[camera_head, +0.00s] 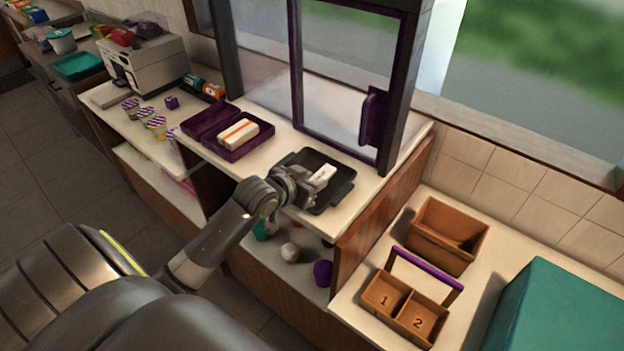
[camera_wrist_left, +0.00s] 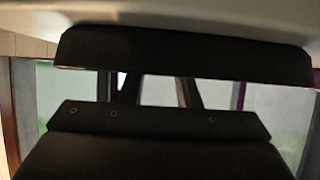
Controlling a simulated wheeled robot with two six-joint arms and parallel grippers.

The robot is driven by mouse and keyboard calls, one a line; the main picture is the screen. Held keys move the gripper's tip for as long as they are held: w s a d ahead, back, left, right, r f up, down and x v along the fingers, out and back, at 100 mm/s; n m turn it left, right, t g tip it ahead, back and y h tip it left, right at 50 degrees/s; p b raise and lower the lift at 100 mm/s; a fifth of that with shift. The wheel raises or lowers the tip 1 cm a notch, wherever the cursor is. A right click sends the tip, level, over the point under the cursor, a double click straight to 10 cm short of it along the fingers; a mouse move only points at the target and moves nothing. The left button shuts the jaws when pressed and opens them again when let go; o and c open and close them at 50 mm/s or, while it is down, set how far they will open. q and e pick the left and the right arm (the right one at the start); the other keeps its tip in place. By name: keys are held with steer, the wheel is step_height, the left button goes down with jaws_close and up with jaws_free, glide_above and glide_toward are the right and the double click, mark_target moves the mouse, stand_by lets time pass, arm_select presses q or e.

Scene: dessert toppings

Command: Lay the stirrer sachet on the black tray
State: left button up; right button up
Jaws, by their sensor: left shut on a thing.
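The black tray (camera_head: 339,194) lies on the pale counter below the service window in the head view. My left gripper (camera_head: 310,184) is over the tray and shut on a small white item that looks like the stirrer sachet (camera_head: 323,173). The sachet shows above the tray's dark floor. I cannot tell whether it touches the tray. My gripper and arm hide the tray's near left part. The left wrist view shows mostly dark gripper parts and a pale surface along the top; the sachet is not clear there. My right gripper is not in view.
An open purple case (camera_head: 207,123) with a white and orange box (camera_head: 238,133) stands left of the tray. The window frame (camera_head: 388,85) rises behind it.

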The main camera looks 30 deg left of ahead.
arm_select(q)
steer(key=shift+a+f, duration=0.1)
steer(key=shift+f, duration=0.1)
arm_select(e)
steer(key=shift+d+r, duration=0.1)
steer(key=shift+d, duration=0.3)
arm_select(q)
steer(key=shift+f, duration=0.1)
